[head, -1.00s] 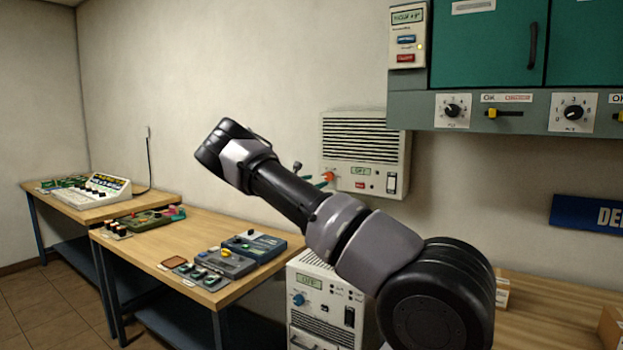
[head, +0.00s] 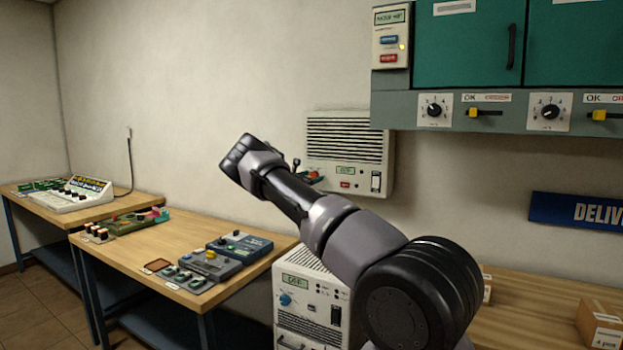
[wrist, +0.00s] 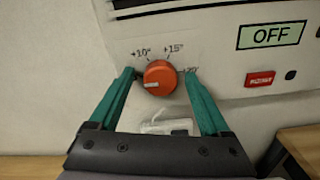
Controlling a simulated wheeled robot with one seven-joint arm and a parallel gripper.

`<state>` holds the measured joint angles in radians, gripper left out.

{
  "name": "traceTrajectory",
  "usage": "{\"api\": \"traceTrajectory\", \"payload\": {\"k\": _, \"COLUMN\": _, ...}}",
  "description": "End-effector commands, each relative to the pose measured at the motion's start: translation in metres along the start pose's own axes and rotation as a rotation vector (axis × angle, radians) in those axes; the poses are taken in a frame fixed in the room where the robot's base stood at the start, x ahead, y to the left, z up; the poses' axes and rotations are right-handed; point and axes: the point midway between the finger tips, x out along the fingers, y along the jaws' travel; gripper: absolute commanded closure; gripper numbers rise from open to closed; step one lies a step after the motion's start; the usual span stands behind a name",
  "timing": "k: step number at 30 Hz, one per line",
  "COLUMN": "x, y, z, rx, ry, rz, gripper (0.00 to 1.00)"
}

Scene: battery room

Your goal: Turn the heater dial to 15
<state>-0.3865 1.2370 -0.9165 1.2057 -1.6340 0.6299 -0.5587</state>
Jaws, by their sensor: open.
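The heater (head: 345,130) is a cream wall unit with a louvred grille. In the wrist view its orange-red dial (wrist: 160,77) has a pale pointer mark on its left side, with +10°, +15° and a partly hidden 20° mark printed around it. The heater display (wrist: 271,35) reads OFF, and a red button (wrist: 260,78) sits below it. My gripper (wrist: 160,75) is open, with one green finger on each side of the dial; whether they touch it I cannot tell. In the head view my arm hides part of the dial.
A cream floor unit with a blue knob (head: 285,299) stands below the heater. A wooden bench (head: 140,262) with several control boxes is to the left. Green cabinets (head: 468,45) over a grey panel with dials hang at upper right. A cardboard box (head: 598,322) is at lower right.

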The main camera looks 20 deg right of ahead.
Motion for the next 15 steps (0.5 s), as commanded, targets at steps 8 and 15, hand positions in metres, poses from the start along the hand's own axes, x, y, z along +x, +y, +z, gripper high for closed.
{"api": "traceTrajectory", "payload": {"k": 8, "x": -0.0002, "y": -0.0003, "z": 0.0, "rx": 0.0, "ry": 0.0, "rz": -0.001, "gripper": 0.8}}
{"api": "traceTrajectory", "payload": {"k": 15, "x": -0.0002, "y": -0.0005, "z": 0.0, "rx": 0.007, "ry": 0.0, "rz": -0.001, "gripper": 1.0}}
